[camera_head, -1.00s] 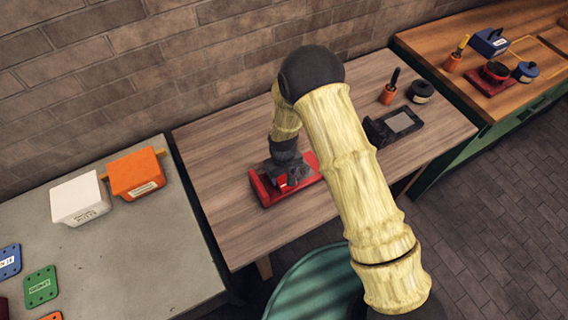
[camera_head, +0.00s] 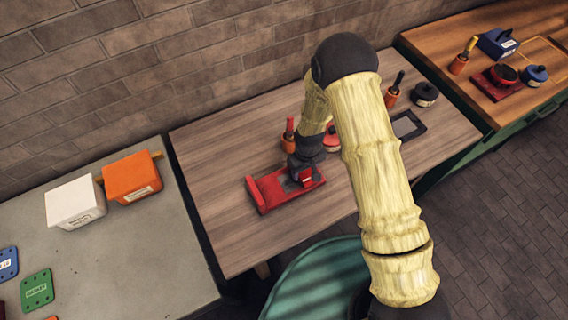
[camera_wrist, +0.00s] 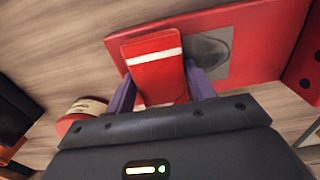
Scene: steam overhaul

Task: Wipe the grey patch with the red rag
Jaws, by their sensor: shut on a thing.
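The red rag (camera_wrist: 155,60) is a red pad with a white stripe. My gripper (camera_wrist: 160,88) is shut on it, with a purple-grey finger on each side. The grey patch (camera_wrist: 212,52) lies on a red plate (camera_wrist: 262,30) with raised red ends, and a darker smear shows on it. In the wrist view the rag overlaps the patch's left edge; I cannot tell whether it touches. In the head view my gripper (camera_head: 304,176) is low over the right part of the red plate (camera_head: 266,192), hiding part of the patch.
An orange pot with a red-handled tool (camera_head: 289,137) and a red tin (camera_head: 331,140) stand just behind my gripper. A black frame (camera_head: 407,127), another orange pot (camera_head: 391,97) and a dark tin (camera_head: 425,94) are to the right. The table's left part is clear.

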